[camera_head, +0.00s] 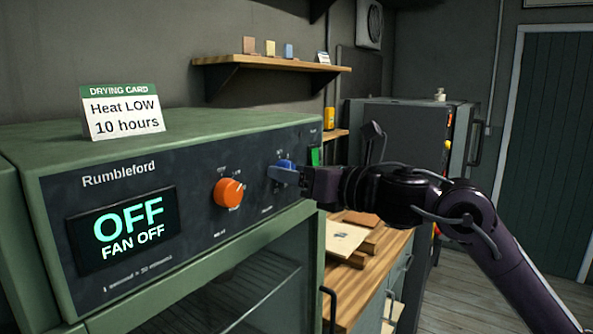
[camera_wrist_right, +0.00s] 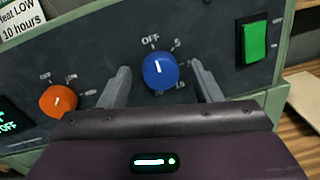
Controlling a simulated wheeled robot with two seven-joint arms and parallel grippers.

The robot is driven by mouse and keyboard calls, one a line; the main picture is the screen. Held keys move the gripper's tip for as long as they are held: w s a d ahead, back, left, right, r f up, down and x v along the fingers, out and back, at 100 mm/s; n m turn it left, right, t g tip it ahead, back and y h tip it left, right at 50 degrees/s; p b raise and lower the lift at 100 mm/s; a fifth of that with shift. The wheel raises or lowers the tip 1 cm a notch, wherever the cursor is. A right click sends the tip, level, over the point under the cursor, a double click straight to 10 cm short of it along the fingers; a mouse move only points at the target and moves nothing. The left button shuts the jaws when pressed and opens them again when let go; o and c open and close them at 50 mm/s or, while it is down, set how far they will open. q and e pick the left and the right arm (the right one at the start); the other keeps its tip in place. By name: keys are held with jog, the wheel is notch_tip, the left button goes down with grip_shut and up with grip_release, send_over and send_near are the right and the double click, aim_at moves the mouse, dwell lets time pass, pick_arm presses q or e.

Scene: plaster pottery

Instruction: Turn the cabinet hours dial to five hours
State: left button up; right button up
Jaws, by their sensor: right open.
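The blue dial (camera_head: 287,163) sits on the dark front panel of the green cabinet (camera_head: 200,128). In the right wrist view the blue dial (camera_wrist_right: 160,70) has OFF printed above it, a 5 at its upper right and more marks lower right. Its white pointer line is nearly upright, toward OFF. My right gripper (camera_head: 283,175) is at the dial; in the wrist view its open fingers (camera_wrist_right: 160,75) stand on either side of the dial, with gaps visible. The display (camera_head: 125,228) reads OFF and FAN OFF. My left gripper is not in view.
An orange dial (camera_head: 228,192) is left of the blue one, and a green switch (camera_wrist_right: 255,42) is to its right. A card (camera_head: 122,112) on top reads Heat LOW, 10 hours. A wooden counter (camera_head: 375,275) lies beyond the cabinet, below my right arm.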

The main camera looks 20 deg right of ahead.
jog(key=c, duration=1)
jog(key=shift+m, duration=0.3)
jog(key=shift+d+m+g+p, duration=0.1)
jog(key=shift+m+g+p, duration=0.35)
jog(key=shift+m, duration=1.7)
jog(key=shift+m+g+p, duration=0.1)
jog(key=shift+m+p, duration=0.65)
jog(key=shift+m, duration=1.4)
